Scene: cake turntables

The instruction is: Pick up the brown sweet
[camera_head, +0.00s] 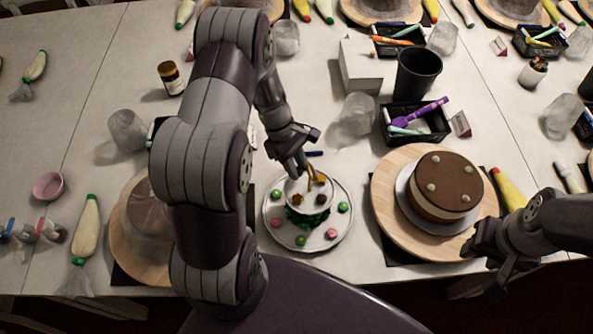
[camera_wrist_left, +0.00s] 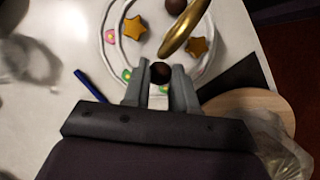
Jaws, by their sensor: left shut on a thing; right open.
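My left gripper (camera_head: 305,172) reaches down over the small dish (camera_head: 290,190) in the middle of the tiered sweet stand. In the left wrist view its two fingers (camera_wrist_left: 160,88) are shut on a round brown sweet (camera_wrist_left: 160,72). Another brown sweet (camera_wrist_left: 175,6) and gold stars (camera_wrist_left: 134,27) lie beyond it, near a gold upright piece (camera_wrist_left: 187,28). The lower plate (camera_head: 273,236) carries green and pink sweets around its rim. My right gripper (camera_head: 492,280) is open and empty beside the front right of the cake.
A chocolate-topped cake (camera_head: 440,182) stands on a wooden turntable (camera_head: 386,196) to the right of the stand. A black cup (camera_head: 416,75) and a black tray with tools (camera_head: 403,137) stand behind. My left arm hides part of the table at left.

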